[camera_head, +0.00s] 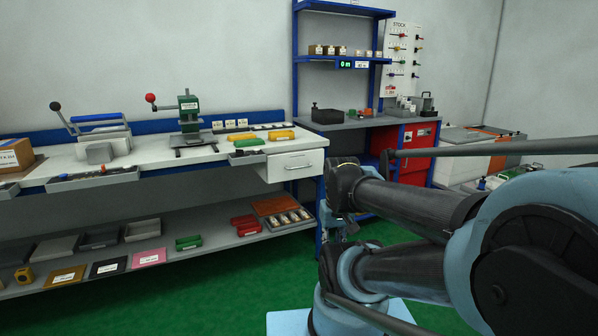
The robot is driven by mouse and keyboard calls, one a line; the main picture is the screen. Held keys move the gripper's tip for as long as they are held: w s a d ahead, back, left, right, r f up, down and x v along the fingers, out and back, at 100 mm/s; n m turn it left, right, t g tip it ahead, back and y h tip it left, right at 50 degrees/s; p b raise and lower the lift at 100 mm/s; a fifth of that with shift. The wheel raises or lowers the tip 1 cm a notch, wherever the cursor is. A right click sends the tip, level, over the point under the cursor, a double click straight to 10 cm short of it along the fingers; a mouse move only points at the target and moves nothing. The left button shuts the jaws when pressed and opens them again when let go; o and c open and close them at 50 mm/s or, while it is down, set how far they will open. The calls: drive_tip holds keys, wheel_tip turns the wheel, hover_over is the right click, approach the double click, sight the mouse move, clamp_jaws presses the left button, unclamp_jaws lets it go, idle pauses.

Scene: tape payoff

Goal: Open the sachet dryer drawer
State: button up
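What seems to be my gripper (346,229) hangs below the wrist, mostly hidden by the arm. Its fingers cannot be made out. It is apart from the drawer, to the right and nearer to me.
The workbench (215,158) holds a green press (189,112), a lever device (97,140) and trays. Its lower shelf (190,253) holds coloured trays and cards. A red cabinet (416,150) stands under the back bench. The green floor (200,305) in front is clear.

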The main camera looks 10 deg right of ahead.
sight(288, 159)
drive_tip(key=w+a+r+m+t+y, duration=0.2)
drive_tip(key=w+r, duration=0.1)
drive_tip(key=w, duration=0.8)
drive_tip(key=w+a+r+m+t+y, duration=0.2)
drive_tip(key=w, duration=0.8)
drive_tip(key=w+a+r+m+t+y, duration=0.1)
drive_tip(key=w+a+r+m+t, duration=0.15)
drive_tip(key=w, duration=0.85)
drive_tip(key=w+d+f+m+t, duration=0.2)
drive_tip(key=w+d+m, duration=0.15)
drive_tip(key=w, duration=0.45)
drive_tip(key=w+d+f+m+t, duration=0.2)
drive_tip(key=w+d, duration=0.2)
drive_tip(key=w, duration=0.3)
drive_tip(key=w+d+f+m+t, duration=0.2)
drive_tip(key=w+d+m, duration=0.1)
drive_tip(key=w, duration=0.5)
drive_tip(key=x, duration=1.7)
drive_tip(key=shift+w+d+f, duration=0.2)
drive_tip(key=shift+w+f, duration=0.05)
drive_tip(key=shift+w, duration=0.1)
clamp_jaws()
